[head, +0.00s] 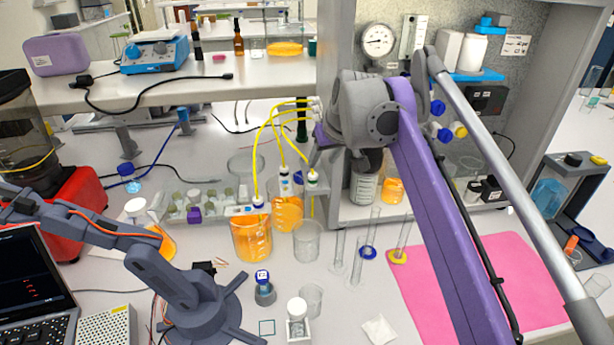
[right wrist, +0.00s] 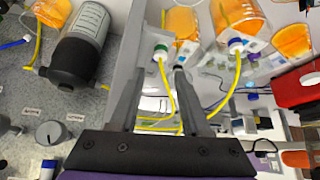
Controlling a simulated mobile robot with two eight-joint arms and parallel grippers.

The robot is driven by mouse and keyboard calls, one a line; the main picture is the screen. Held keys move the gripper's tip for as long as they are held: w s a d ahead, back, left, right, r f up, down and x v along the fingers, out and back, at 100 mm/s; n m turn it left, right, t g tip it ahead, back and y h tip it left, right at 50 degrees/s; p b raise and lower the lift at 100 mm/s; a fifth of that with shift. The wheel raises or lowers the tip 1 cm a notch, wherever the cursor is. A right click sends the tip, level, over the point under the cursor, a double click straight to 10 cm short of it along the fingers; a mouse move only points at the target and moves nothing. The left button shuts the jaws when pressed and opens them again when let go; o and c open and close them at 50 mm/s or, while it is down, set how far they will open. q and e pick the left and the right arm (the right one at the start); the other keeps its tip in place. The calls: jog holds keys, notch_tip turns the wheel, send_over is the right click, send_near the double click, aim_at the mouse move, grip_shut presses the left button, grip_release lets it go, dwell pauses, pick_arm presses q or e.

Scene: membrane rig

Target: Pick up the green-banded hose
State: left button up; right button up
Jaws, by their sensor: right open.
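The green-banded hose (head: 312,178) is a yellow tube with a white end fitting and green band. It hangs at the right of three yellow hoses in the head view. Its banded end also shows in the right wrist view (right wrist: 160,52), just beyond my fingertips. My right gripper (head: 318,150) is at the hose's upper part, its fingers partly hidden by the wrist. In the right wrist view my right gripper (right wrist: 160,82) is open, with the yellow tube running between its fingers, not clamped. My left gripper is not in view.
Two other yellow hoses hang close to the left, one with a blue band (right wrist: 236,46). Below stand an orange-filled beaker (head: 252,238) and an empty beaker (head: 307,242). A grey panel with a gauge (head: 378,40) is at the right. A pink mat (head: 530,265) lies front right.

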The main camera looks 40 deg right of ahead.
aim_at(314, 177)
jog(key=x, duration=1)
jog(key=shift+s+a+b, duration=0.1)
jog(key=shift+a+b, duration=0.05)
jog(key=shift+b, duration=0.2)
grip_shut()
